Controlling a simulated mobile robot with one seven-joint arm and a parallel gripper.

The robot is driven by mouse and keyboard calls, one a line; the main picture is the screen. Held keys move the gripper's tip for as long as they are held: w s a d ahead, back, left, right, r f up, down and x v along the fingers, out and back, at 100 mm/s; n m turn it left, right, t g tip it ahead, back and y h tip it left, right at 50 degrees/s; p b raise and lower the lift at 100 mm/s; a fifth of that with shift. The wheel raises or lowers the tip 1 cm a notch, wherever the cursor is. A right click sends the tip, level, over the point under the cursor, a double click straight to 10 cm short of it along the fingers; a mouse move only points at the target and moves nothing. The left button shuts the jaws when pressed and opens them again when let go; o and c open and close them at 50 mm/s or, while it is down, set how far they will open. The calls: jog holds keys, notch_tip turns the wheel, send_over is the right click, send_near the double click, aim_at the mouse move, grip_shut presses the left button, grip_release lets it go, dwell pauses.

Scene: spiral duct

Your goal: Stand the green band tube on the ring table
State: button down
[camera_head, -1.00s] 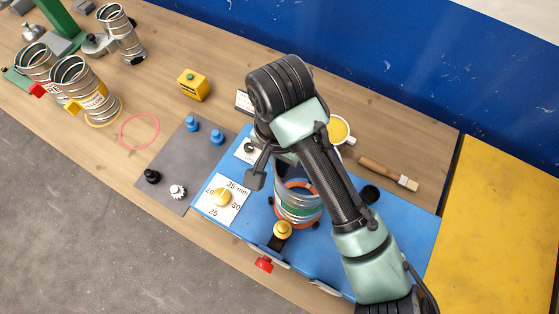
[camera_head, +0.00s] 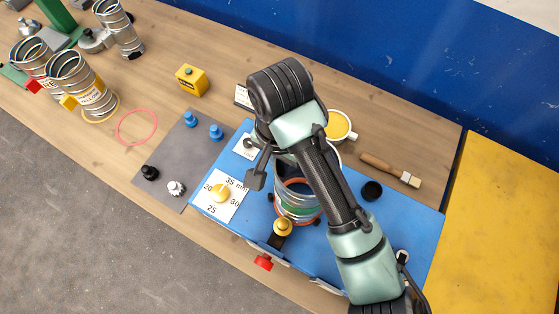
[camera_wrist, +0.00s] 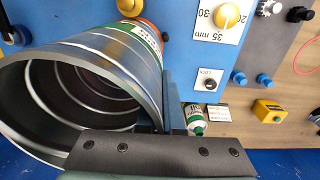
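The green band tube (camera_head: 297,202) is a ribbed metal duct with a green band, standing roughly upright over the blue ring table (camera_head: 343,258). An orange ring (camera_head: 284,212) shows around its lower part. In the wrist view the tube's open mouth (camera_wrist: 60,95) is close, with the green band and the orange ring at its far end. My gripper (camera_wrist: 170,103) has its fingers at the tube's wall near the rim and looks shut on it. In the head view my wrist hides the fingers. I cannot tell whether the tube's base is fully seated.
A yellow knob (camera_head: 283,228) stands in front of the tube; a dial plate (camera_head: 217,196) is to its left. A mug (camera_head: 341,126) and a brush (camera_head: 391,169) lie behind. Other ducts (camera_head: 88,88) stand far left. A green-white bottle (camera_wrist: 194,118) shows in the wrist view.

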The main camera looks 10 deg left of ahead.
jog(key=shift+f+b, duration=0.5)
jog(key=shift+f, duration=0.25)
jog(key=c, duration=1)
grip_release()
jog(key=shift+r, duration=0.1)
notch_tip(320, 180, up, 13)
jog(key=p, duration=0.3)
